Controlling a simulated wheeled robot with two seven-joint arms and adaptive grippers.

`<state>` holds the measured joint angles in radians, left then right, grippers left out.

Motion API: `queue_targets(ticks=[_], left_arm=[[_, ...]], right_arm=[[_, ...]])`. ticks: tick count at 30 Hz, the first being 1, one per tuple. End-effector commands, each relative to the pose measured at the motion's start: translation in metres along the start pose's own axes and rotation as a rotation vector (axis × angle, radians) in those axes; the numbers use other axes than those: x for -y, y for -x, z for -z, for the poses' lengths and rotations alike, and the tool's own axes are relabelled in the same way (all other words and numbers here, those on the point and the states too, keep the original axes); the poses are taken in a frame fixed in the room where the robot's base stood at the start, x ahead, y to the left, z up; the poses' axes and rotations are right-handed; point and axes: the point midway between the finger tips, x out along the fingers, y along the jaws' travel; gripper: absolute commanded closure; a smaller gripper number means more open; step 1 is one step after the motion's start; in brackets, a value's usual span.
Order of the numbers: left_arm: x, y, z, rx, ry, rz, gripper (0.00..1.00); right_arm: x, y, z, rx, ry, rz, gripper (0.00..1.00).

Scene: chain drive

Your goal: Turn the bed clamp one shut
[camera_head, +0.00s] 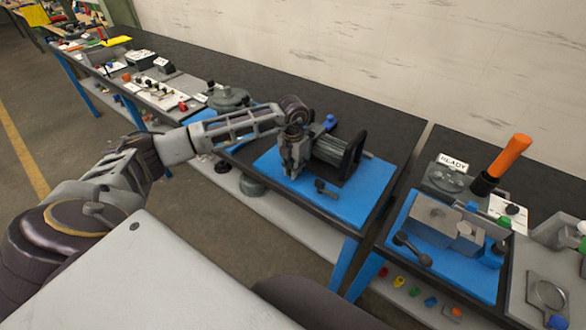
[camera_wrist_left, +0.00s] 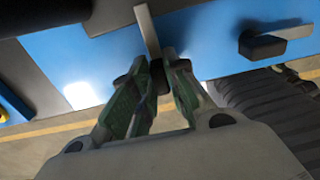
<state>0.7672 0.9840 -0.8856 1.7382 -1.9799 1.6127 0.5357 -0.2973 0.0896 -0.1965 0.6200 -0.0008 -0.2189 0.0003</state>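My left gripper (camera_head: 292,165) reaches down over the blue board (camera_head: 345,205) of the middle bench, at the left side of a grey and black motor-like unit (camera_head: 338,150). In the left wrist view its fingers (camera_wrist_left: 155,75) are close together around the dark knob end of a grey lever (camera_wrist_left: 147,30), which appears to be a bed clamp handle. A second lever with a black knob (camera_wrist_left: 262,45) lies apart to the right; it also shows in the head view (camera_head: 325,187). No label tells which is clamp one. My right gripper is not in view.
A right-hand bench carries another blue board with a grey block (camera_head: 436,213), a READY sign (camera_head: 452,162) and an orange-handled tool (camera_head: 505,160). Blue board is bare toward the front edge.

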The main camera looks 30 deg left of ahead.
Motion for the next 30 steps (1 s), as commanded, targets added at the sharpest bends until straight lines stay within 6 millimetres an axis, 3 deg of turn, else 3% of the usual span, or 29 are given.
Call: queue_targets(ticks=[4,10,17,23,30], left_arm=[[0.0,0.0,0.0,0.001,0.0,0.0,0.64],[0.0,0.0,0.0,0.0,-0.002,0.0,0.64],[0.0,0.003,0.0,0.001,-0.002,0.0,0.64],[0.0,0.017,-0.001,0.002,-0.002,0.001,0.64],[0.0,0.05,-0.001,0.003,-0.002,0.001,0.64]], right_arm=[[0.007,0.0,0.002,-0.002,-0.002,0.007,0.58],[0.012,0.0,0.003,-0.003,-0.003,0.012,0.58],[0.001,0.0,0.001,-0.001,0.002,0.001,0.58],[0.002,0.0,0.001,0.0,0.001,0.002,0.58],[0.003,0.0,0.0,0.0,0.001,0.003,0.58]])
